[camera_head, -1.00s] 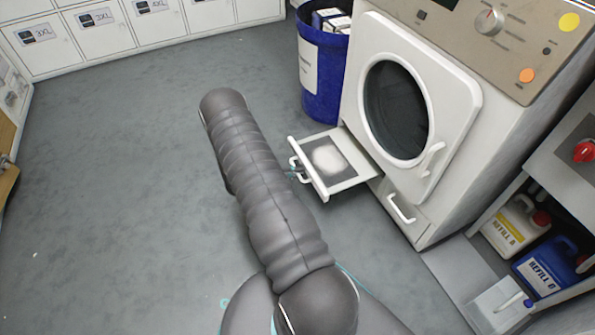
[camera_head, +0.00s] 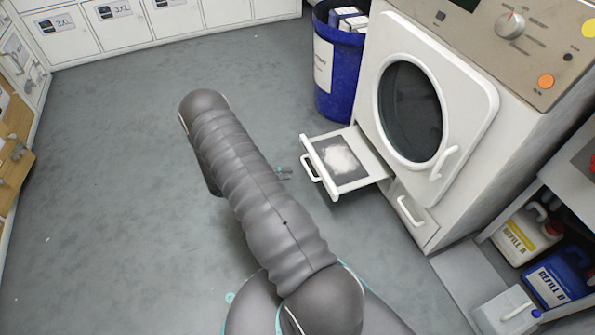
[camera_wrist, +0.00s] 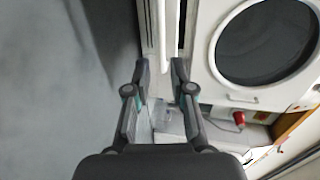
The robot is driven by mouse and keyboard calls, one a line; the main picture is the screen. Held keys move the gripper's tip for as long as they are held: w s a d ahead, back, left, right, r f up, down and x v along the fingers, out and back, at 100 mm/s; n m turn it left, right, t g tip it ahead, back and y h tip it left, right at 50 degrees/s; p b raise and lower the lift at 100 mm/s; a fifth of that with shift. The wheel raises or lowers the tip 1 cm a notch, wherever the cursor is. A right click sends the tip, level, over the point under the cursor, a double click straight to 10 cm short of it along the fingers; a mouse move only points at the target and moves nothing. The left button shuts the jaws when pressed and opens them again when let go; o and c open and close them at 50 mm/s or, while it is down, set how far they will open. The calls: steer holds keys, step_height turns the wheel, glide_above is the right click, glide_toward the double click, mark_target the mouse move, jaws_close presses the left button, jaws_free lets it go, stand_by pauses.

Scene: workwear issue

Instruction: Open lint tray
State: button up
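The lint tray (camera_head: 372,166) is slid out from the dryer front below the round door. A pale clump of lint (camera_head: 341,158) lies on its dark screen. Its white handle (camera_head: 310,166) faces left.
The dryer (camera_head: 520,120) has its round door (camera_head: 487,105) shut. A blue bin (camera_head: 342,85) with boxes stands behind the tray. Refill jugs (camera_head: 525,232) sit on a low shelf at right. White lockers (camera_head: 190,22) line the back. The floor at left is clear.

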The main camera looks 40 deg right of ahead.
steer(key=v, duration=0.3)
steer(key=shift+w+a, duration=0.1)
steer(key=shift+a, duration=0.1)
stand_by(0.4)
